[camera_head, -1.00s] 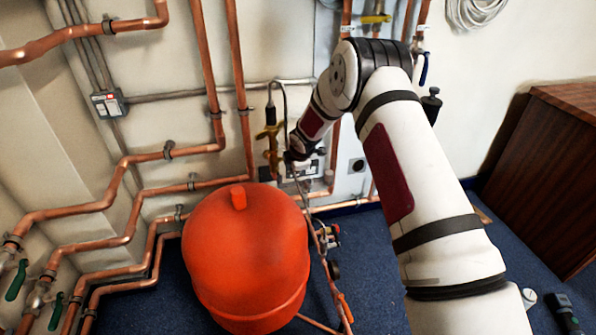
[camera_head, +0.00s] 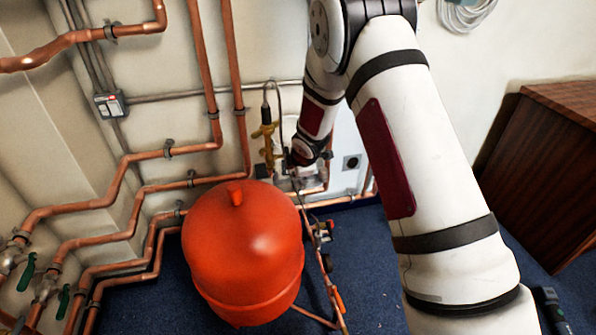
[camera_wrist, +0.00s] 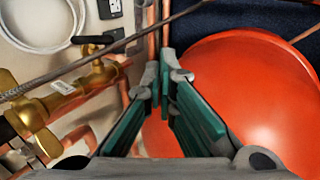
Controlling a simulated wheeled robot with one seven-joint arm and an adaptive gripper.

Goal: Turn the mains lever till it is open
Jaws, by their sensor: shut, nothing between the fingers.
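A brass valve (camera_wrist: 55,98) with a short black lever (camera_wrist: 92,39) on top is at the left of the wrist view. No label shows that this is the mains lever. Brass fittings also show in the head view (camera_head: 267,140), on the wall behind the red vessel. My gripper (camera_wrist: 165,84) is shut and empty, to the right of the brass valve in the wrist view and apart from its lever. In the head view my wrist hides most of the gripper, close to the brass fittings.
A red vessel (camera_head: 243,250) stands right below my gripper and fills the right of the wrist view (camera_wrist: 250,90). A thin grey hose (camera_wrist: 150,40) crosses near the fingers. Copper pipes (camera_head: 204,60) run along the wall. Green levers (camera_head: 26,272) are at lower left. A wooden cabinet (camera_head: 540,170) stands right.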

